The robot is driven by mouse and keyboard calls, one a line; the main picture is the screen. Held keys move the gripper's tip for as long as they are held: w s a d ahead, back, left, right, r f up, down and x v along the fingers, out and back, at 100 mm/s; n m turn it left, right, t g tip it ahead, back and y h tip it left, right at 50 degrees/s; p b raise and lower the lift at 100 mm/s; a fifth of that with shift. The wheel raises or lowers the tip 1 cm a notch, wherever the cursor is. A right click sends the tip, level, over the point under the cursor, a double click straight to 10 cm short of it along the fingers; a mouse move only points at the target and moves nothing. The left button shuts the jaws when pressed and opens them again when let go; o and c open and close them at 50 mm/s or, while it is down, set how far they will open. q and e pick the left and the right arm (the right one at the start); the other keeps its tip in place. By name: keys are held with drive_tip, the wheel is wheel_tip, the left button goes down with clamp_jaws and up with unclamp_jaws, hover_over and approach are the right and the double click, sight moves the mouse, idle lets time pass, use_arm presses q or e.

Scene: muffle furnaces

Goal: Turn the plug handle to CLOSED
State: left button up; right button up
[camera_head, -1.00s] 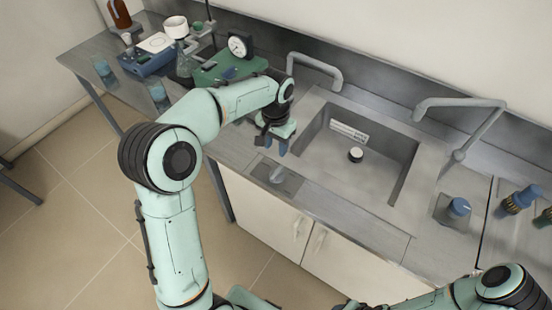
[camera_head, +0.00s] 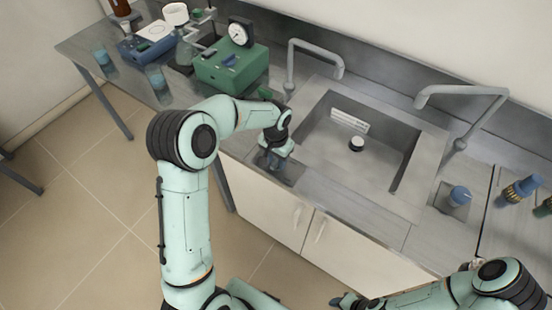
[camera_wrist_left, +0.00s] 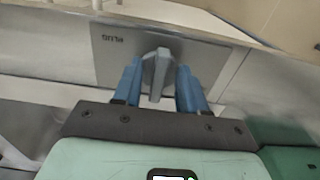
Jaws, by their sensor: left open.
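The plug handle (camera_wrist_left: 157,72) is a grey lever on a flat grey plate (camera_wrist_left: 112,60) that carries the word PLUG, upside down in the left wrist view. My left gripper (camera_wrist_left: 155,85) is open, with one blue finger on each side of the handle. I cannot tell whether the fingers touch it. In the head view my left gripper (camera_head: 272,160) is over the plate at the sink's front left corner and hides most of the handle. My right gripper (camera_head: 345,300) shows only in part at the bottom edge, beside the cabinet.
The sink (camera_head: 350,165) has a small round drain piece (camera_head: 356,144) in it. Two grey taps stand behind it. A green device with a dial (camera_head: 232,62) stands behind my left arm.

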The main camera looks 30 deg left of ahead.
use_arm(q)
clamp_jaws()
